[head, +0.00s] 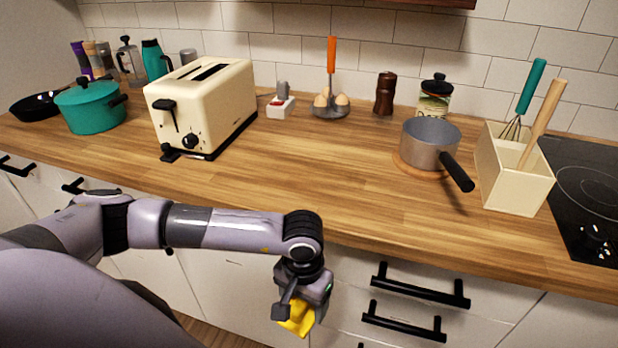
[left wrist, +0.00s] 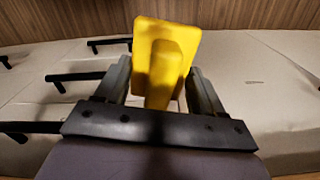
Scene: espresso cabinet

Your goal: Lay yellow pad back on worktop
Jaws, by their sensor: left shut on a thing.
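The yellow pad (head: 298,318) is held by my left gripper (head: 296,306) in the head view, low in front of the drawers and below the worktop's front edge. In the left wrist view the yellow pad (left wrist: 166,62) stands out between the two fingers of the left gripper (left wrist: 160,88), which are shut on it. A raised yellow block shows on the pad's near face. The wooden worktop (head: 330,185) is above and beyond the gripper, with a wide bare stretch in its middle. My right gripper is not in view.
A cream toaster (head: 205,105) stands left on the worktop. A grey saucepan (head: 430,145) and a cream utensil box (head: 510,180) stand right, beside a black hob (head: 590,190). Black drawer handles (head: 420,285) stick out right of the gripper. An egg holder (head: 331,108) stands at the back.

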